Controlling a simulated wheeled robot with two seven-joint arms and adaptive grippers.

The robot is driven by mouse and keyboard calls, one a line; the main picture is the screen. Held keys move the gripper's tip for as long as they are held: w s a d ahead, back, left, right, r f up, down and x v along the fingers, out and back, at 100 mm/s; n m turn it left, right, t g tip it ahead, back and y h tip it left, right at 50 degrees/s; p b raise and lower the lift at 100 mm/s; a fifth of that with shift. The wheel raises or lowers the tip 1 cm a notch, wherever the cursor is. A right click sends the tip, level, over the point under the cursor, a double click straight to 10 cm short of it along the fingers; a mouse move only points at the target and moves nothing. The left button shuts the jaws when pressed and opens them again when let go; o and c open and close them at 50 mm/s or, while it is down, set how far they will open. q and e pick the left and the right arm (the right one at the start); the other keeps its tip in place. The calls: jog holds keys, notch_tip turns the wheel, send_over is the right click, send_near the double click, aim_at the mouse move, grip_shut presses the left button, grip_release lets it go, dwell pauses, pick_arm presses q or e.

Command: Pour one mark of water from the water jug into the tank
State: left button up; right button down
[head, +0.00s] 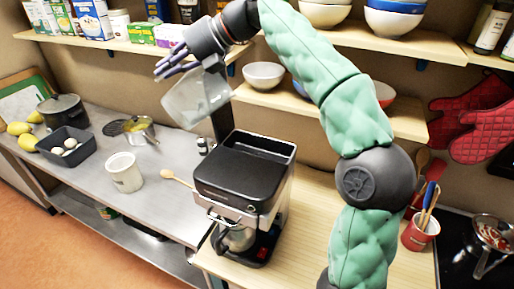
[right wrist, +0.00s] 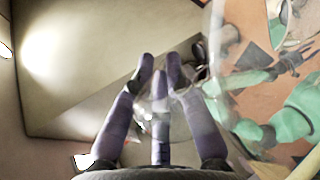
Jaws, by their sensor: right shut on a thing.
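A clear jug (head: 198,98) is in the air at the upper middle of the head view, left of and above the coffee machine. It looks tilted; I cannot make out a water level in it. My right gripper (head: 178,64) is shut on the jug, and its purple fingers also show in the right wrist view (right wrist: 160,80). There the clear jug wall (right wrist: 225,60) is partly see-through. The black coffee machine (head: 238,185) stands on the wooden counter. An open recess at its top rear looks like the tank (head: 262,145). My left gripper is out of view.
Shelves with bowls (head: 263,75) and boxes (head: 92,20) hang close behind the jug. A white canister (head: 124,172), a wooden spoon (head: 177,179), a saucepan (head: 139,130) and a grey bin of eggs (head: 68,146) stand on the left counter. A red utensil cup (head: 420,232) is at right.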

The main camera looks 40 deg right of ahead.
aim_at(159, 78)
jog(key=shift+a, duration=0.1)
jog(key=shift+w+a+f+g+h+p, duration=0.15)
jog(key=shift+a+g+h+p, duration=0.2)
jog(key=shift+h+p, duration=0.25)
jog(key=f+h+p, duration=0.1)
jog(key=a+f+n+g+h+p, duration=0.1)
jog(key=shift+w+a+h, duration=0.2)
jog(key=shift+a+h, duration=0.05)
jog(key=shift+h, duration=0.15)
notch_tip(159, 78, down, 18)
jog(key=w+a+g+h+b, duration=0.1)
jog(key=a+g+h, duration=0.1)
jog(key=h, duration=0.4)
jog(key=shift+w+a+n+h, duration=0.15)
jog(key=shift+a+n+h, duration=0.25)
jog(key=shift+a, duration=0.05)
dwell(0.6)
